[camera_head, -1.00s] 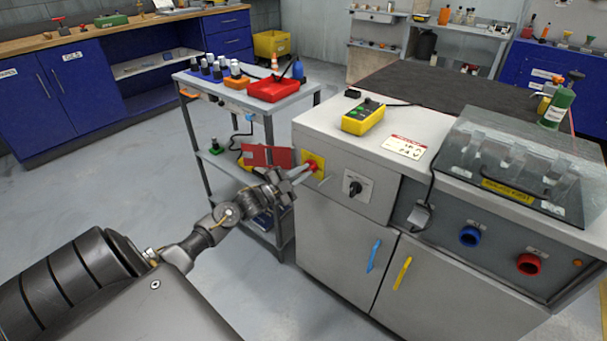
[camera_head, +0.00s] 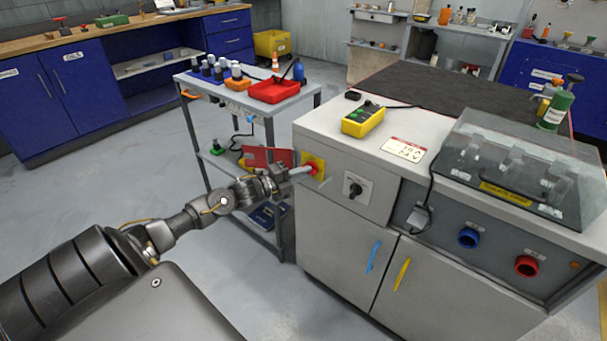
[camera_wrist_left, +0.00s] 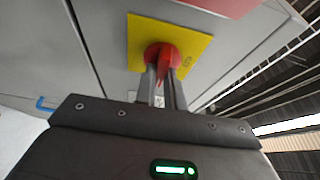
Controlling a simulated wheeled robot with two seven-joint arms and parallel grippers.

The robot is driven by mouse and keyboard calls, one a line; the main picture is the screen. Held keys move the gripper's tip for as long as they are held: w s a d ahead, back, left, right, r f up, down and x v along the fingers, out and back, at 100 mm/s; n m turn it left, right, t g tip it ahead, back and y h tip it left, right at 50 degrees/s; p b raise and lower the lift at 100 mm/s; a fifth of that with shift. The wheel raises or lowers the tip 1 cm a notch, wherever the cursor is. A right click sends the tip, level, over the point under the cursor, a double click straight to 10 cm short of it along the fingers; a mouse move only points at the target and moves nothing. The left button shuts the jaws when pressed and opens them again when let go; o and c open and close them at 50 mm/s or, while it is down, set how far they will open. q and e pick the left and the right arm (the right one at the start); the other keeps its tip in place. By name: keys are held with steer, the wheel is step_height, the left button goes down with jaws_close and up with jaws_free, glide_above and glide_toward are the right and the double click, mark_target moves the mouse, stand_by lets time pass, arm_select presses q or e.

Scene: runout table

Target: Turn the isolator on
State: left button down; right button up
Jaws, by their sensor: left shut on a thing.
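The isolator is a red rotary knob on a yellow square plate (camera_head: 317,161), on the left end of the grey cabinet's upper front. My left gripper (camera_head: 303,171) reaches it from the left, its fingers shut on the knob. In the left wrist view the red knob (camera_wrist_left: 162,56) sits in the middle of the yellow plate (camera_wrist_left: 195,43), with the fingers (camera_wrist_left: 161,88) on both sides of its handle. The fingers cover part of the handle. My right gripper is not in view.
A black rotary switch (camera_head: 354,189) is right of the isolator on the grey cabinet (camera_head: 340,240). A yellow pendant (camera_head: 362,119) lies on top. A trolley (camera_head: 190,77) with a red tray (camera_head: 273,90) stands behind my left arm. A red panel (camera_head: 266,157) shows beside the gripper.

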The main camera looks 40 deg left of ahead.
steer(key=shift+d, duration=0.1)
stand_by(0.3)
arm_select(q)
steer(key=c, duration=1.5)
jaws_free()
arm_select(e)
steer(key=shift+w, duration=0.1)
arm_select(q)
steer(key=v, duration=1)
steer(key=shift+s+a, duration=0.15)
steer(key=shift+s, duration=0.2)
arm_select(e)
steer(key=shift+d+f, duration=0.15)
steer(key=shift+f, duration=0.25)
